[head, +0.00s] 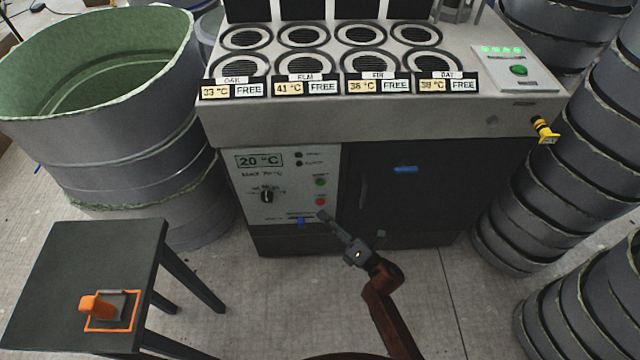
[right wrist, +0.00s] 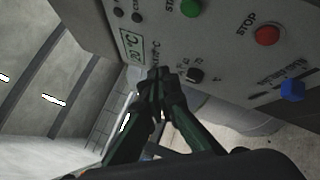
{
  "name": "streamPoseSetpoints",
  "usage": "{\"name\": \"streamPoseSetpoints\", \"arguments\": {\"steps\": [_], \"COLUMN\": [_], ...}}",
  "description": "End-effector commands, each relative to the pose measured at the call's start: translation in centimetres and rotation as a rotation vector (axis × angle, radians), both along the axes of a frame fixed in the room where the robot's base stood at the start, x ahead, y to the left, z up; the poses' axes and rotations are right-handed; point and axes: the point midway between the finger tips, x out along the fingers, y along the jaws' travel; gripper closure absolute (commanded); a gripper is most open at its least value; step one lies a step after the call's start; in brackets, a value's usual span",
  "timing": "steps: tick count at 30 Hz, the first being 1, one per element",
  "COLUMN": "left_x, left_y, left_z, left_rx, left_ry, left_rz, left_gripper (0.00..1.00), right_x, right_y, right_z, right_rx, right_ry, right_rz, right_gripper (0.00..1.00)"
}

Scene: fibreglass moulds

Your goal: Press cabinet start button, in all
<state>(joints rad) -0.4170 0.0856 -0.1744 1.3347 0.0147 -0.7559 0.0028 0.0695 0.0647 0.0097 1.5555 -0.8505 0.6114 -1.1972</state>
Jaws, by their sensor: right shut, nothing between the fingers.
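The cabinet's control panel (head: 285,185) is on the left of its front, below the worktop. Its green start button (head: 320,182) sits above the red stop button (head: 320,201). In the right wrist view the green button (right wrist: 190,8) is at the top edge, with the red one (right wrist: 267,35), marked STOP, to its right. My right gripper (head: 323,215) is shut and empty, its tips just below the red button in the head view. In the right wrist view its closed fingertips (right wrist: 160,76) are near the black dial (right wrist: 195,75); contact cannot be told. My left gripper is out of view.
A blue part (head: 301,221) is low on the panel, and a dark door (head: 405,190) is to its right. Another green button (head: 519,70) is on the worktop's box. Tubs stand left, stacked dark rings right. A small table (head: 75,260) holds an orange switch (head: 97,307).

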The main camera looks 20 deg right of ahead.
Motion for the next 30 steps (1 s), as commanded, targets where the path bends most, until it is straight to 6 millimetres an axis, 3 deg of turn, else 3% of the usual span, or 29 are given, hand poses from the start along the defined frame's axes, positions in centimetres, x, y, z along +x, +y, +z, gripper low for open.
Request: {"name": "streamPoseSetpoints", "arguments": {"steps": [5,18,30], "left_x": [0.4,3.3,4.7], "left_y": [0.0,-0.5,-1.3], "left_z": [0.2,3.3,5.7], "left_rx": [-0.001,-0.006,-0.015], "left_ry": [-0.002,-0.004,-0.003], "left_rz": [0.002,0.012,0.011], "left_gripper": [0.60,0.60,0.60], "right_x": [0.8,6.3,8.4], "right_y": [-0.2,-1.9,-2.5], "right_z": [-0.2,-0.4,-0.2], "right_rx": [0.001,0.001,0.002], "right_ry": [0.002,0.003,0.003], "right_rz": [0.001,0.000,-0.002], "right_gripper": [1.00,1.00,1.00]}}
